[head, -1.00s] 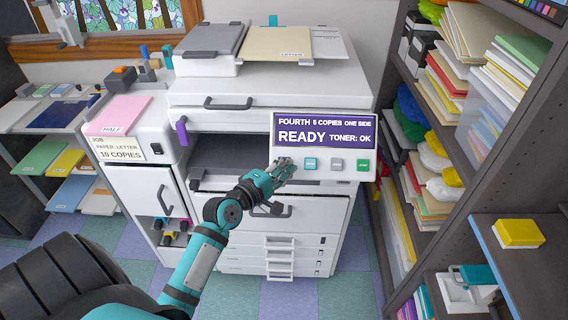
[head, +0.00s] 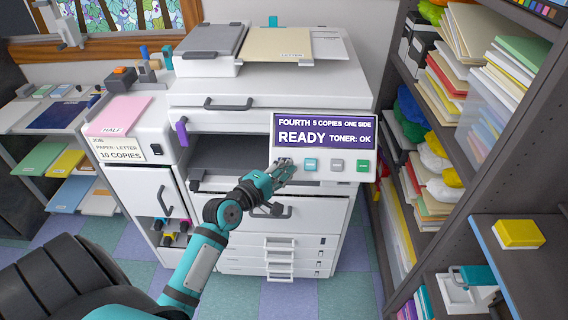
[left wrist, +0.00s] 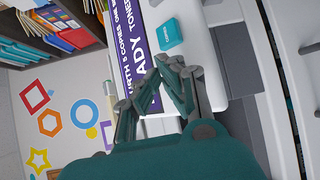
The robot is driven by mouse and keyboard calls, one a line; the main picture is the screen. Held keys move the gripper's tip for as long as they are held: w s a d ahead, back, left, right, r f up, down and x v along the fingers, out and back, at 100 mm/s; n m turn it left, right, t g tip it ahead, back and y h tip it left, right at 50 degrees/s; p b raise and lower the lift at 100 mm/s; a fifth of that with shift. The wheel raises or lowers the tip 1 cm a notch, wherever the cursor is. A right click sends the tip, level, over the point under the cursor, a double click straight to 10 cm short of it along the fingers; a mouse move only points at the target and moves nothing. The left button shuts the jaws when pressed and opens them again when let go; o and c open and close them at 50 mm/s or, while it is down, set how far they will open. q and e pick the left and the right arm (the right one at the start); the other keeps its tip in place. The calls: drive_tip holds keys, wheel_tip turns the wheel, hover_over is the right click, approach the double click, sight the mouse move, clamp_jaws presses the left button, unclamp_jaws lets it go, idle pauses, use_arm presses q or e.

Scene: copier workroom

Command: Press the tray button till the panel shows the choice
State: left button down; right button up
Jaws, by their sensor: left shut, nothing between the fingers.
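The copier's panel display (head: 324,132) reads "FOURTH 5 COPIES ONE SIDE", "READY", "TONER: OK". Below it on the white control strip are a teal button (head: 310,165), a grey button (head: 336,165) and a green button (head: 363,166). Their labels are too small to read. My left gripper (head: 285,166) is shut and empty at the strip's left end, left of the teal button, and hides the strip there. In the left wrist view, its closed fingers (left wrist: 166,68) lie over the strip near the teal button (left wrist: 169,33). Contact cannot be told. My right gripper is not in view.
A job card (head: 117,149) on the left cabinet reads "PAPER: LETTER", "10 COPIES". A pink "HALF" stack (head: 120,115) lies behind it. A cream "LETTER" sheet (head: 277,44) lies on top of the copier. A loaded shelf unit (head: 468,170) stands close on the right.

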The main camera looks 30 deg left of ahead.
use_arm(q)
drive_tip(key=shift+w+a+f, duration=0.15)
drive_tip(key=shift+w+f, duration=0.1)
drive_tip(key=shift+w+a+f, duration=0.15)
drive_tip(key=shift+w+f, duration=0.1)
drive_tip(key=shift+w, duration=0.05)
idle(0.9)
drive_tip(key=shift+s+r, duration=0.1)
drive_tip(key=shift+s+d+r+p, duration=0.3)
drive_tip(key=shift+s+r+p, duration=0.1)
drive_tip(key=shift+s+p, duration=0.15)
drive_tip(key=shift+w, duration=0.1)
